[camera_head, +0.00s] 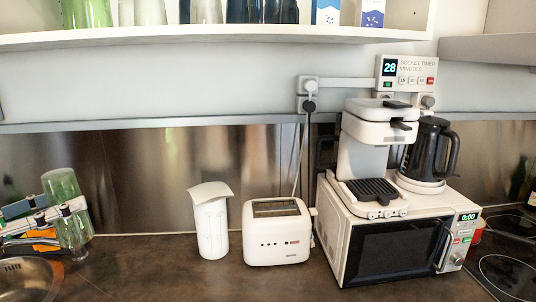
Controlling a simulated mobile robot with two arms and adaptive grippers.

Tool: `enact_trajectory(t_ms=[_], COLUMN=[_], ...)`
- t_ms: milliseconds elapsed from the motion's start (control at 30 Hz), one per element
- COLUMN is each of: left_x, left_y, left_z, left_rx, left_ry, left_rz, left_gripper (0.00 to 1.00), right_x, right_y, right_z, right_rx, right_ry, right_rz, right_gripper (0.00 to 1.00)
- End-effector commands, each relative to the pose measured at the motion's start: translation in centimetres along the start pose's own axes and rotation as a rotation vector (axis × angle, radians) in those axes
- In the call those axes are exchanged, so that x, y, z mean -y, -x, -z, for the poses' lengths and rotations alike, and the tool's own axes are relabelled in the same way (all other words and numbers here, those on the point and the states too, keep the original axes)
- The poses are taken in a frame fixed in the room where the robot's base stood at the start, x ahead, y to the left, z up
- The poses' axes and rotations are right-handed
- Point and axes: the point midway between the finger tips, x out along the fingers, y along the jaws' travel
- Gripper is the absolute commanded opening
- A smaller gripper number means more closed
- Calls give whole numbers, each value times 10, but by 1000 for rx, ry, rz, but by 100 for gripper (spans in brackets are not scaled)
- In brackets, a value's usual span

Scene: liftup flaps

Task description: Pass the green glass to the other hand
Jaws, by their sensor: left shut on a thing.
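The green glass (62,184) is at the far left of the head view, held slightly tilted above the counter near the sink. It is see-through green. My left gripper (62,212) comes in from the left and is shut on the glass around its middle. Its fingers cover part of the glass wall. My right gripper is not in view.
A metal sink (24,280) is at the lower left. A white canister (211,230), a toaster (277,232) and a microwave (395,250) with a coffee machine (368,145) and black kettle (430,150) on top stand rightward. A shelf (220,34) holding glasses and cartons runs above.

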Motion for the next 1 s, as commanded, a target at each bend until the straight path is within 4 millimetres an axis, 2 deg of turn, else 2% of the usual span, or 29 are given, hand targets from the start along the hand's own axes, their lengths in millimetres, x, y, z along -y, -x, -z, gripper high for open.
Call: enact_trajectory(t_ms=[33,167,200,267,400,500,633,800,1000], left_x=[14,55,70,95,158,195,224,239,241], left_y=[-8,-22,-26,-29,-32,-30,-28,-26,-27], left_z=[30,93,111,137,186,205,216,220,220], left_rx=[2,5,5,6,6,5,5,3,2], left_ry=[15,12,13,11,8,4,0,-4,-6], left_rz=[42,141,169,207,269,280,272,261,264], left_gripper=[10,10,10,10,10,10,10,10,10], right_x=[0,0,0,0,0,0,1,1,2], right_y=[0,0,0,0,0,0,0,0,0], right_z=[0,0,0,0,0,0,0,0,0], right_rx=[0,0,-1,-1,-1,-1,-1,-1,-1], right_ry=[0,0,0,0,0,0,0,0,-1], right_rz=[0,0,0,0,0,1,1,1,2], right_gripper=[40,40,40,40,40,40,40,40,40])
